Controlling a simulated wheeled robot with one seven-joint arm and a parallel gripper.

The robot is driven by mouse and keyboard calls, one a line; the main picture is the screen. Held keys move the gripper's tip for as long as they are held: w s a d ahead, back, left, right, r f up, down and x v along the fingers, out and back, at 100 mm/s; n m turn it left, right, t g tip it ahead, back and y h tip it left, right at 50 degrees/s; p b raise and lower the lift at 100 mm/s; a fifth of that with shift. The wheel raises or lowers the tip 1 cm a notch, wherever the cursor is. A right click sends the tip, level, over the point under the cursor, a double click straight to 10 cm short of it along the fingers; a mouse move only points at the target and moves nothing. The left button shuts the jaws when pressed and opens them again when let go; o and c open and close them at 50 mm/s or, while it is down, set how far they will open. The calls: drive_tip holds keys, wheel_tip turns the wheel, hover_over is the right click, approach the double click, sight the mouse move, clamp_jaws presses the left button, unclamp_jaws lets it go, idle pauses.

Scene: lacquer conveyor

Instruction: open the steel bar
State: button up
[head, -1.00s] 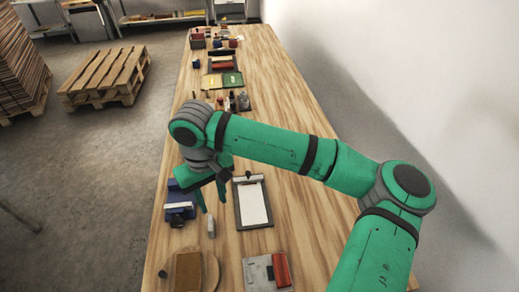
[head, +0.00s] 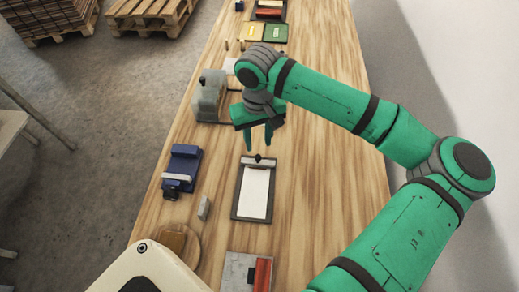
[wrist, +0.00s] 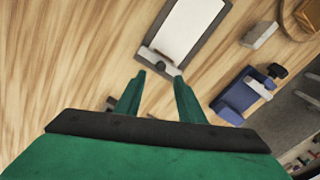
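A dark clipboard (head: 240,205) with a white sheet (head: 256,192) lies flat on the wooden table. The steel bar (head: 250,161) runs across its far end, with a small dark knob at its middle, and looks down against the board. In the wrist view the steel bar (wrist: 150,57) lies just beyond my fingertips. My gripper (head: 259,147) points down beyond the bar's far side, apart from it. In the wrist view my gripper (wrist: 159,76) is open, with nothing between its fingers.
A blue device (head: 183,165) and a small grey block (head: 204,208) lie left of the clipboard. A grey plate with a red block (head: 263,273) lies nearer. A grey machine (head: 208,100) stands at the far left. The table right of the clipboard is clear.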

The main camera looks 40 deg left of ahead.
sight(259, 156)
wheel_tip(259, 156, down, 7)
drive_tip(key=shift+s, duration=0.1)
drive_tip(key=shift+c, duration=0.3)
drive_tip(key=shift+d, duration=0.1)
clamp_jaws()
